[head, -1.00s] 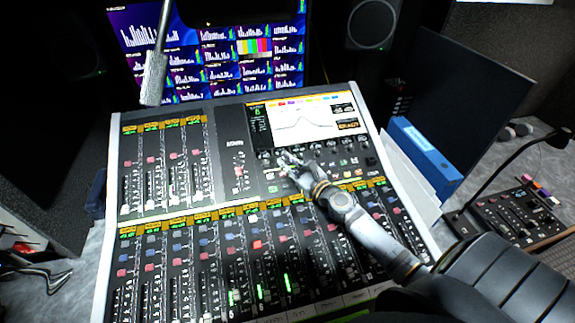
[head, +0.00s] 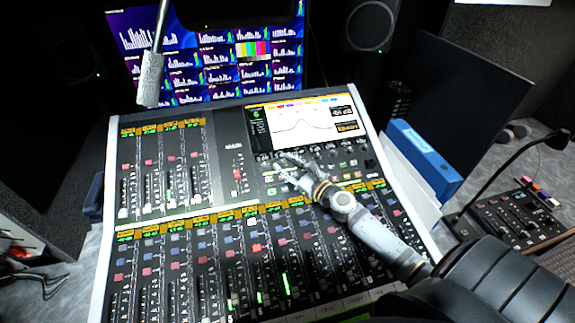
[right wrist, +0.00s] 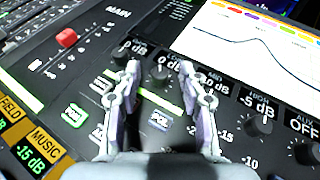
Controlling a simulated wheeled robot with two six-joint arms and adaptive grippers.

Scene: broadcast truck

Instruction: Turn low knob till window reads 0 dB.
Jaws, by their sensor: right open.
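The low knob (right wrist: 161,74) is a dark round knob, second from the left in the row under the console's screen. Its window (right wrist: 167,63) shows a "0"; the rest of the reading is partly hidden by a finger. My right gripper (right wrist: 159,68) is open, with one finger on each side of this knob. I cannot tell whether the fingers touch it. In the head view my right gripper (head: 283,166) reaches the knob row from the lower right. My left gripper is not in view.
The mixing console (head: 225,150) has several faders and lit buttons close below the hand. Nearby windows read "-5 dB" above the high knob (right wrist: 262,122) and "OFF" for aux. A red fader cap (right wrist: 67,37) is to the left. A blue binder (head: 425,150) stands right.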

